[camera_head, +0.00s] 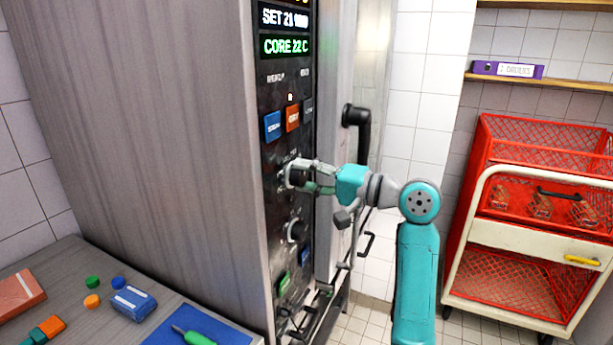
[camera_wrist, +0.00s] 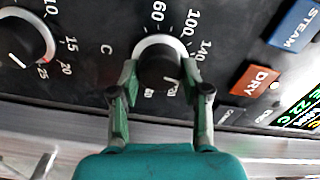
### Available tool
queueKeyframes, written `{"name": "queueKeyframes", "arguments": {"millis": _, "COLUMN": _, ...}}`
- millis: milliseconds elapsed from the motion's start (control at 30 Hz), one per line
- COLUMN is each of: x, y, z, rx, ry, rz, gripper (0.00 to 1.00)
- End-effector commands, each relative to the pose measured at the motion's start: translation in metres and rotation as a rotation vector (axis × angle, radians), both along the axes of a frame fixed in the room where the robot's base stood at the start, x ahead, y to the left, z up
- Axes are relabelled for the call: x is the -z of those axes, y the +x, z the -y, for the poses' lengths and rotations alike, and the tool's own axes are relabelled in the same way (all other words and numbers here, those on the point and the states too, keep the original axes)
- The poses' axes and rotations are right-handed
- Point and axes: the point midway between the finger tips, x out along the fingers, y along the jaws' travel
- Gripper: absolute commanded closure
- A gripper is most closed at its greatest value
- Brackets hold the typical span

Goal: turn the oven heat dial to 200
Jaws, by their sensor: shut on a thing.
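The oven heat dial (camera_head: 293,175) is a dark round knob with a pale ring on the black control panel. In the wrist view the dial (camera_wrist: 160,64) has printed numbers around it, with 60, 100 and 140 readable. The dial's white mark shows at its lower right, but I cannot read its exact setting. My gripper (camera_head: 307,176) reaches the panel from the right. In the wrist view my gripper (camera_wrist: 160,82) is shut on the dial, one finger on each side. The upper display (camera_head: 285,19) reads SET 21 and then blurred characters.
A second dial (camera_head: 297,231) sits below, with blue STEAM (camera_head: 272,126) and orange DRY (camera_head: 293,118) buttons above. A black door handle (camera_head: 362,130) stands close to my arm. A red-basket trolley (camera_head: 472,240) is at right, and a counter (camera_head: 70,265) at left.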

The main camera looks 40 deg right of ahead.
Motion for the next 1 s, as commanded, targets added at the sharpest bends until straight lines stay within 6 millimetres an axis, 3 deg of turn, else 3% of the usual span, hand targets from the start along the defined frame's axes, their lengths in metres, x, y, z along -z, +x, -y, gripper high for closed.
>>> {"name": "queueKeyframes", "arguments": {"millis": 500, "x": 0.0023, "y": 0.0002, "z": 0.0008, "rx": 0.001, "ry": 0.348, "rz": -0.127, "gripper": 0.88}}
{"name": "queueKeyframes", "arguments": {"millis": 1000, "x": 0.0029, "y": 0.0002, "z": 0.0008, "rx": 0.001, "ry": 0.43, "rz": -0.158, "gripper": 0.88}}
